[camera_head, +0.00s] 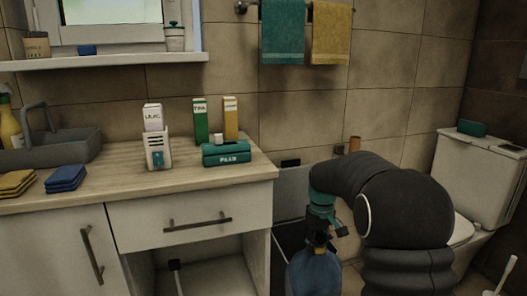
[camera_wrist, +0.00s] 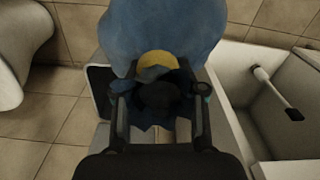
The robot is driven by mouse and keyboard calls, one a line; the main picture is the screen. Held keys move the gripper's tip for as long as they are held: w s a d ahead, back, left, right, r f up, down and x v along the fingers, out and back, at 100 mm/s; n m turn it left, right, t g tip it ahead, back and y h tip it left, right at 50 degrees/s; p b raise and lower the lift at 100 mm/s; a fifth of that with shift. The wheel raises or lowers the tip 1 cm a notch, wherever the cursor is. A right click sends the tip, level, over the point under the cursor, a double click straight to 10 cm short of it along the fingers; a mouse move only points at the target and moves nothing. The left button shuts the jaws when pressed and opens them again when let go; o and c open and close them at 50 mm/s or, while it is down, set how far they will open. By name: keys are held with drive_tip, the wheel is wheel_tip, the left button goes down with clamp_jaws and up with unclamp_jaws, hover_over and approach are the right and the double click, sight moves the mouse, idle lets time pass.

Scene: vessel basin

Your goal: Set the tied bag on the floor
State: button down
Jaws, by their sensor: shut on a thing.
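The tied bag (camera_head: 313,274) is blue and hangs from my gripper (camera_head: 321,222) beside the wooden-topped cabinet, its lower part cut off by the picture's bottom edge. In the wrist view the bag (camera_wrist: 165,28) bulges out beyond the fingers, with a yellow band near its gathered neck. My gripper (camera_wrist: 159,98) is shut on that dark blue gathered neck. The tiled floor (camera_wrist: 58,118) shows to the left in the wrist view; the bag and gripper hide part of what lies beneath.
The cabinet (camera_head: 190,232) with an open lower compartment stands left of the bag. A grey bin-like thing with a dark inside (camera_head: 289,240) is behind the bag. The toilet (camera_head: 475,185) stands to the right. Bare floor tiles show at the wrist view's left and upper right.

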sight(316, 282)
drive_tip(key=s+f+m, duration=0.1)
drive_tip(key=f, duration=0.3)
drive_tip(key=s+f+m, duration=0.1)
drive_tip(key=f+m, duration=0.1)
drive_tip(key=f, duration=0.2)
drive_tip(key=f+m, duration=0.1)
drive_tip(key=f, duration=0.3)
drive_tip(key=shift+s+f+b, duration=0.15)
drive_tip(key=shift+s+b, duration=0.25)
drive_tip(key=s+f+m+b, duration=0.1)
drive_tip(key=s+f, duration=0.6)
drive_tip(key=f, duration=0.4)
drive_tip(key=shift+s+f, duration=0.15)
drive_tip(key=shift+f, duration=0.25)
drive_tip(key=shift+s, duration=0.1)
